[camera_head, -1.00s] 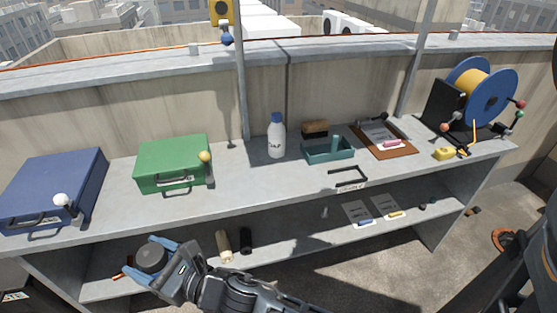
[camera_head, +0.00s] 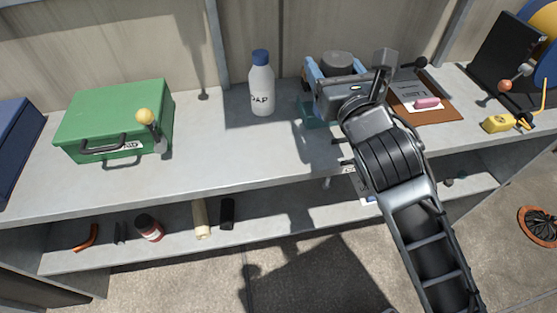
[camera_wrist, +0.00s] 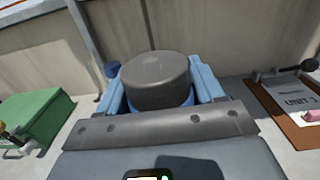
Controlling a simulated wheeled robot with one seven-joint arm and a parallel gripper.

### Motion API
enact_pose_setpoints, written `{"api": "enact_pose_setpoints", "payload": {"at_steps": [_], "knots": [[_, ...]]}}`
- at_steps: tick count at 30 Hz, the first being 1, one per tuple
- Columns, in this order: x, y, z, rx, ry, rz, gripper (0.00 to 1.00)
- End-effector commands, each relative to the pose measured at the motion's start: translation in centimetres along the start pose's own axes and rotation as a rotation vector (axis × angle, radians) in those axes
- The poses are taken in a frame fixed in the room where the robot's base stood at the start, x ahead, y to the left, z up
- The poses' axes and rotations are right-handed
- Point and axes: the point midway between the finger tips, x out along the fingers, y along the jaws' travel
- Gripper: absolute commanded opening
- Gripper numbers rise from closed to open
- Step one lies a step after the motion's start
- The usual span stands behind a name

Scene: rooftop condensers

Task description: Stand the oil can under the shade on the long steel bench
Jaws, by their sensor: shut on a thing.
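My gripper (camera_head: 337,72) is shut on a round can (camera_head: 337,60) with a dark grey top. In the wrist view the can (camera_wrist: 157,80) sits between the blue fingers, with a blue edge under its top. I cannot see its base or a spout. The long steel bench (camera_head: 215,150) runs across the head view. My gripper is over its back right part, above or in front of the teal tray (camera_head: 306,112), mostly hidden. I cannot tell whether the can touches anything below. No shade shows clearly.
A white soap bottle (camera_head: 262,90) stands left of my gripper, a clipboard (camera_head: 440,108) lies right. A green case (camera_head: 115,120) is further left. The bench between case and bottle is clear. A dark red jar (camera_head: 149,228) and other items lie on the lower shelf.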

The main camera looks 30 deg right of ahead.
Motion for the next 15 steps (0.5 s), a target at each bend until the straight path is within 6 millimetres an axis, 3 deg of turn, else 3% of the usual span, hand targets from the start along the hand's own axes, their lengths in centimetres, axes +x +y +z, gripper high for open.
{"api": "enact_pose_setpoints", "payload": {"at_steps": [8, 15], "knots": [[-0.8, -0.3, 0.8, 0.011, 0.015, -0.017, 0.24], [0.1, 3.9, -1.9, 0.010, 0.017, -0.015, 0.24]]}}
